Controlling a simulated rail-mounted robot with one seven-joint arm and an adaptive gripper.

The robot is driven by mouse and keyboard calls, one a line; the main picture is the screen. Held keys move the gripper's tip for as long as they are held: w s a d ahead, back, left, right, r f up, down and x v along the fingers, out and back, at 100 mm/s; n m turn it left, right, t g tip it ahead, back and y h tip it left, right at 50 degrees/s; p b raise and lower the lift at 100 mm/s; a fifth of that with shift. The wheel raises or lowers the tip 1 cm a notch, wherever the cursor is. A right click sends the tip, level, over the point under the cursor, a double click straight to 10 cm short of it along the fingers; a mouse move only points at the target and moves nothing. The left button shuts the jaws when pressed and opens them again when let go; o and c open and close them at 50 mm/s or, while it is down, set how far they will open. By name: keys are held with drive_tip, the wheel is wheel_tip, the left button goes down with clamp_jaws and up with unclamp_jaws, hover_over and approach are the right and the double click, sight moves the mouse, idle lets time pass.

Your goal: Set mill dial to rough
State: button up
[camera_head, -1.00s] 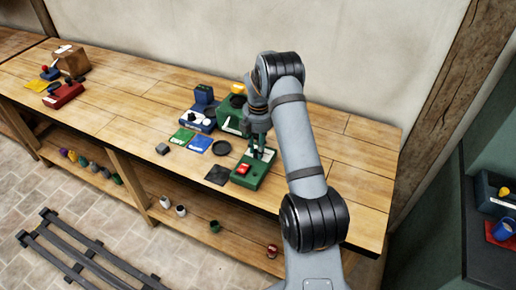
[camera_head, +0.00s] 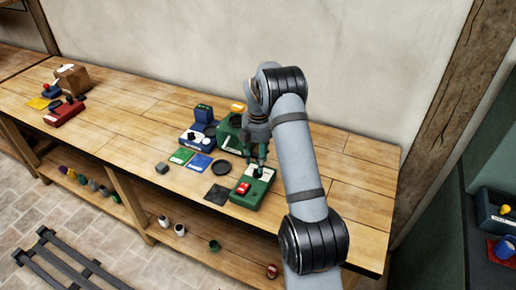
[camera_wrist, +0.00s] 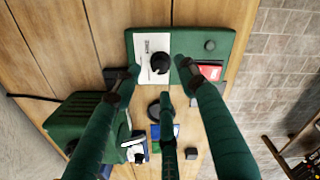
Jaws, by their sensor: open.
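The mill dial looks to be the black round knob (camera_wrist: 159,62) on a white printed plate (camera_wrist: 143,45) on a green control box (camera_wrist: 228,42); it also shows in the head view (camera_head: 258,173). A light mark shows on the knob; the plate's lettering is too small to read. A red button (camera_wrist: 210,72) sits beside the plate. My gripper (camera_wrist: 160,80) is open, with green-looking fingers. In the wrist view two fingertips lie on either side of the knob and a third finger is below it. I cannot tell if any finger touches it. In the head view my gripper (camera_head: 258,155) is above the box.
A larger green machine (camera_head: 231,133) and a blue-and-white device (camera_head: 198,138) stand close behind left. Flat green and blue cards (camera_head: 200,162), a black disc (camera_head: 221,167) and a dark square (camera_head: 218,195) lie left of the box. The bench (camera_head: 340,185) to the right is clear.

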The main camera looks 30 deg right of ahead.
wheel_tip(320, 180, up, 8)
drive_tip(key=shift+s+f, duration=0.15)
idle(0.5)
wheel_tip(320, 180, down, 12)
drive_tip(key=shift+w, duration=0.2)
idle(0.6)
